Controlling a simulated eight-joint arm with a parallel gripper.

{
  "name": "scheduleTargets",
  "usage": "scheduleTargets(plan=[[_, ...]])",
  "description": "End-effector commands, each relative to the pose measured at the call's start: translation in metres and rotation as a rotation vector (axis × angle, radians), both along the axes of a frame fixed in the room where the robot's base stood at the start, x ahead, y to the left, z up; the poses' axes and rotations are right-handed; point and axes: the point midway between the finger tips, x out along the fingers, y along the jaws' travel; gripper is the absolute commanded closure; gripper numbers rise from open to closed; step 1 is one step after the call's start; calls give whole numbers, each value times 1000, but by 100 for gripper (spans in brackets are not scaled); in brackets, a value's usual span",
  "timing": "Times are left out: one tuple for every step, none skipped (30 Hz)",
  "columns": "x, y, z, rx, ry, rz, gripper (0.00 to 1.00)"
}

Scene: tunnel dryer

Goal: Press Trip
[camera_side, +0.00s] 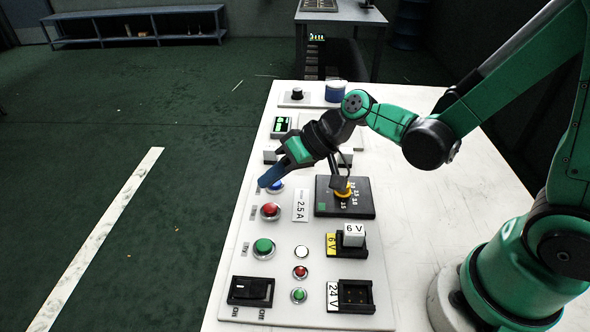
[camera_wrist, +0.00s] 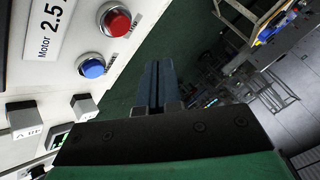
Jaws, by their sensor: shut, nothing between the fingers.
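My gripper (camera_side: 268,181) is shut and empty. Its fingertips are by the blue button (camera_side: 276,189) on the white panel and partly cover it in the side view; whether they touch it I cannot tell. In the wrist view the shut fingers (camera_wrist: 159,86) point past the panel's edge, with the blue button (camera_wrist: 92,68) to their left. A red button (camera_side: 270,211) with a metal ring is beside the blue one; it also shows in the wrist view (camera_wrist: 117,23). The small labels beside the buttons are too small to read, so I cannot tell which is Trip.
The panel also holds a green button (camera_side: 263,248), a black rocker switch (camera_side: 250,291), small lamps (camera_side: 300,272), a black dial plate (camera_side: 361,205), a 6 V block (camera_side: 353,235) and a 24 V socket (camera_side: 355,296). The white table (camera_side: 440,240) is clear to the right.

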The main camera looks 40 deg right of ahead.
Motion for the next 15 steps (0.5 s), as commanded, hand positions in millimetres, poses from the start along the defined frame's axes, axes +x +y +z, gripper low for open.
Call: scheduleTargets(plan=[[0,0,-7,0,0,0,100],[0,0,-11,0,0,0,100],[0,0,-15,0,0,0,100],[0,0,-18,0,0,0,100],[0,0,-21,0,0,0,100],[0,0,-24,0,0,0,100],[0,0,-26,0,0,0,100],[0,0,-28,0,0,0,100],[0,0,-30,0,0,0,100],[0,0,-32,0,0,0,100],[0,0,-33,0,0,0,100],[0,0,-34,0,0,0,100],[0,0,-35,0,0,0,100],[0,0,-35,0,0,0,100],[0,0,-35,0,0,0,100]])
